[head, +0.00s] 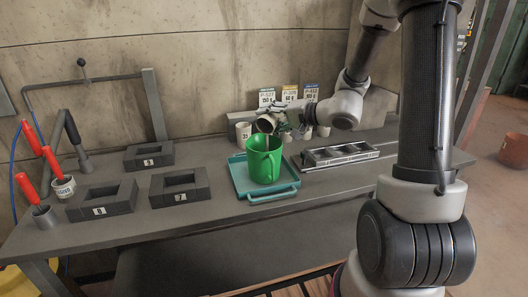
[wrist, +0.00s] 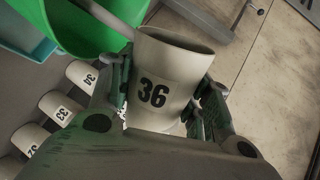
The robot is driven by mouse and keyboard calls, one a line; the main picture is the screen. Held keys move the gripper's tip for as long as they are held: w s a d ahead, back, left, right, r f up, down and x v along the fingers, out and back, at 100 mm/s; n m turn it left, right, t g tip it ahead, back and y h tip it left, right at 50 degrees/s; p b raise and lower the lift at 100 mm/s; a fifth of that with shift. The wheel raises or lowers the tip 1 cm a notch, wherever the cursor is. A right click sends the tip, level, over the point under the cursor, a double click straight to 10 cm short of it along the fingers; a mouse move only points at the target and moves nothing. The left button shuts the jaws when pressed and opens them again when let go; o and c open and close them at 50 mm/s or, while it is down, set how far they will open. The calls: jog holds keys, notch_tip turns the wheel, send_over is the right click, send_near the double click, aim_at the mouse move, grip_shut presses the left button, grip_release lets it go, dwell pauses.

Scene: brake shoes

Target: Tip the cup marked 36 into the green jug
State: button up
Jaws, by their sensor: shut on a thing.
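The cream cup marked 36 (wrist: 157,90) is between the fingers of my gripper (wrist: 165,98) in the wrist view, and the gripper is shut on it. In the head view the held cup (head: 266,123) is tilted, its dark mouth showing, just above and behind the green jug. The green jug (head: 264,160) stands upright on a teal tray (head: 287,194). In the wrist view part of the jug (wrist: 82,22) shows at the top left, close to the cup's rim. The cup's contents cannot be seen.
Cups marked 34 (wrist: 84,75), 33 (wrist: 58,107) and 32 (wrist: 30,139) stand in a row in the wrist view. A metal rack (head: 338,155) lies right of the tray. Dark square blocks (head: 100,203) and red-handled tools (head: 51,164) are at the left.

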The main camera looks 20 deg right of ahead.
jog(key=shift+f, duration=0.1)
jog(key=shift+s+a+r+n+t+h+p, duration=0.25)
jog(key=shift+s+a+n+t+p, duration=0.15)
jog(key=shift+n, duration=0.4)
jog(key=shift+s+a+r+n+t+h+p, duration=0.25)
jog(key=shift+n+p, duration=0.2)
jog(key=shift+n, duration=0.35)
dwell(1.7)
